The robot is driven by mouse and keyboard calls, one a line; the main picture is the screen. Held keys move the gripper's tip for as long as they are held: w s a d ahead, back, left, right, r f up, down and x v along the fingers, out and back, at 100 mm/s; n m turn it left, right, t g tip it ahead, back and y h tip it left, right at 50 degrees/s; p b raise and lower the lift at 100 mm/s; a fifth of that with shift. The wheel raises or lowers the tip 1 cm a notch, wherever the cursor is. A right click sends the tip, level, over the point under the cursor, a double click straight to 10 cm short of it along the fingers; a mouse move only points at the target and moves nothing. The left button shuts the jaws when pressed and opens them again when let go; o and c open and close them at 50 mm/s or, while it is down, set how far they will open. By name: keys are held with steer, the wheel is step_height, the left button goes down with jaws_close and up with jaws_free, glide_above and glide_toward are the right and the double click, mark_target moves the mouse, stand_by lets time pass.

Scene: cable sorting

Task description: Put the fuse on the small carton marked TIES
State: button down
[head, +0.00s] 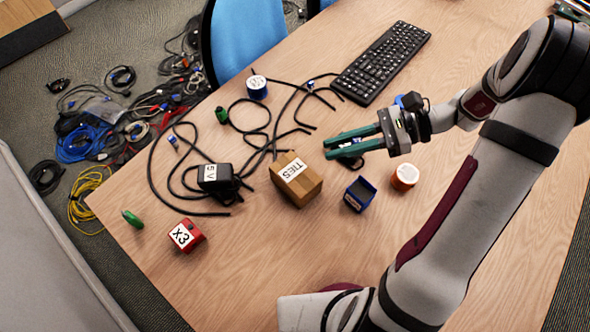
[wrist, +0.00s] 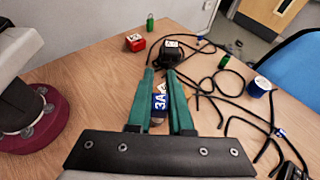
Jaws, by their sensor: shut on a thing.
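My gripper (head: 328,148) has two green fingers, shut on the fuse, a small blue piece with a white "3A" marking. The fuse (wrist: 159,101) shows between the fingers in the wrist view, where my gripper (wrist: 160,75) points away from the camera. In the head view the fingers mostly hide the fuse. The small brown carton marked TIES (head: 297,180) stands on the table, just below and left of the fingertips in the head view, apart from them.
A black 5V adapter (head: 215,177) with looped cables lies left of the carton. A blue open box (head: 359,194) and an orange-and-white spool (head: 404,177) stand to its right. A red X3 box (head: 187,235) is at lower left. Bare table lies below the carton.

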glide_above(283, 174)
step_height(283, 174, down, 7)
steer(key=shift+d+r, duration=0.1)
steer(key=shift+r, duration=0.05)
step_height(283, 174, down, 4)
steer(key=shift+f, duration=0.1)
steer(key=shift+f, duration=0.1)
steer(key=c, duration=0.8)
jaws_free()
